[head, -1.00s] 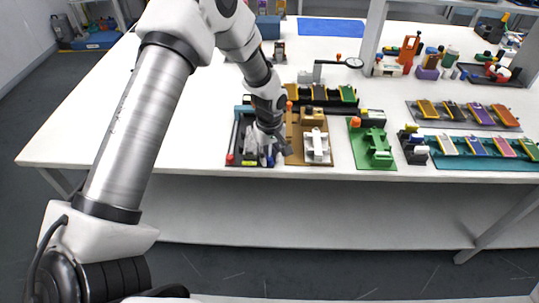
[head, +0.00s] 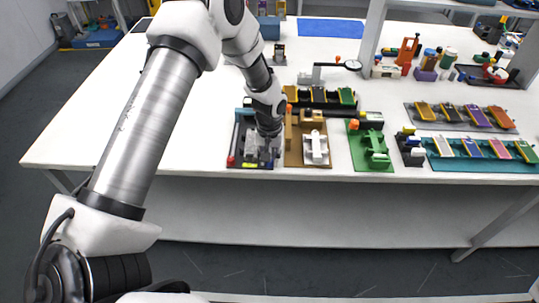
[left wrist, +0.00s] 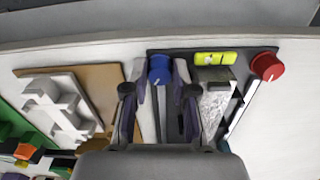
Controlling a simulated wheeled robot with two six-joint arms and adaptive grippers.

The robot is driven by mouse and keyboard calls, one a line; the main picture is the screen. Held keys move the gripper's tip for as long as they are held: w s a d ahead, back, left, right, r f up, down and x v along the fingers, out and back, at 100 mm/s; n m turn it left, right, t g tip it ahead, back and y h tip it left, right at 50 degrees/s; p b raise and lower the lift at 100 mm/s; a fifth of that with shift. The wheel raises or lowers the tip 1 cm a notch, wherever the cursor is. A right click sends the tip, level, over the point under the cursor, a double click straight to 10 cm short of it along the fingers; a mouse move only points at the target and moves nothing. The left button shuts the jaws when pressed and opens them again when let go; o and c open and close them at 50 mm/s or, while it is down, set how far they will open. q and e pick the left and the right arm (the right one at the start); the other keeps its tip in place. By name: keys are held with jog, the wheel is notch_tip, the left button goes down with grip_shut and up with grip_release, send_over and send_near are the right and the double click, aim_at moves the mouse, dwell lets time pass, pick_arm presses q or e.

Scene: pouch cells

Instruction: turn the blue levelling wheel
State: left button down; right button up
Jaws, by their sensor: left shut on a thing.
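The blue levelling wheel (left wrist: 160,68) shows in the left wrist view at the front edge of a dark fixture (left wrist: 215,53), between the two fingers. My left gripper (left wrist: 161,75) is shut on the wheel, with one finger at each side of it. In the head view my left gripper (head: 268,138) is over the dark fixture (head: 237,140) near the table's front edge. It hides the wheel there. My right gripper is not in view.
A red knob (left wrist: 267,66) and a yellow level strip (left wrist: 215,58) are on the same fixture. A brown board with a white part (head: 316,147) stands close to its right, then a green fixture (head: 371,148). The table's left side is clear.

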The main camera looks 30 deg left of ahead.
pick_arm(q)
jog(key=m+p, duration=0.1)
jog(key=m, duration=1.2)
dwell(0.5)
jog(key=c, duration=1.2)
grip_release()
notch_tip(320, 180, up, 12)
